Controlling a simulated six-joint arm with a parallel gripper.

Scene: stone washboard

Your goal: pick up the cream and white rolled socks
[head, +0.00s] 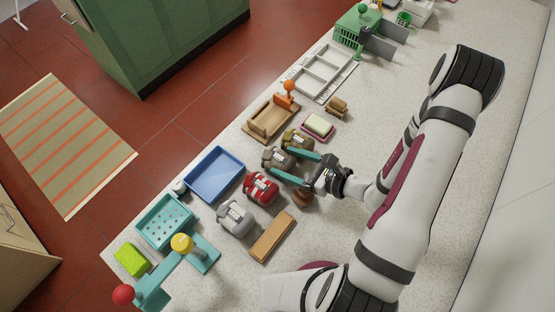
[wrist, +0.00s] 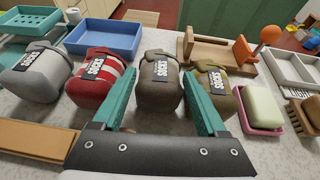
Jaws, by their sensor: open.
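Several rolled sock bundles with dark labels stand in a row. The palest is a light grey-white bundle (head: 235,218), also at far left in the wrist view (wrist: 35,72); I see no clearly cream one. Beside it is a red and white bundle (head: 261,189), then a dark grey-brown bundle (head: 277,159) and an olive bundle (head: 297,140). My gripper (head: 280,161) is open, its teal fingers pointing at the row. In the wrist view, the grey-brown bundle (wrist: 159,80) shows between the fingertips, unheld. The left finger overlaps the red and white bundle, the right one the olive bundle.
A blue tray (head: 215,175) lies behind the row. A wooden block (head: 271,238) lies in front of the grey-white bundle. A teal stand (head: 205,253) is at the left. A wooden holder (head: 262,125) and a pink soap dish (head: 318,127) are beyond the olive bundle.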

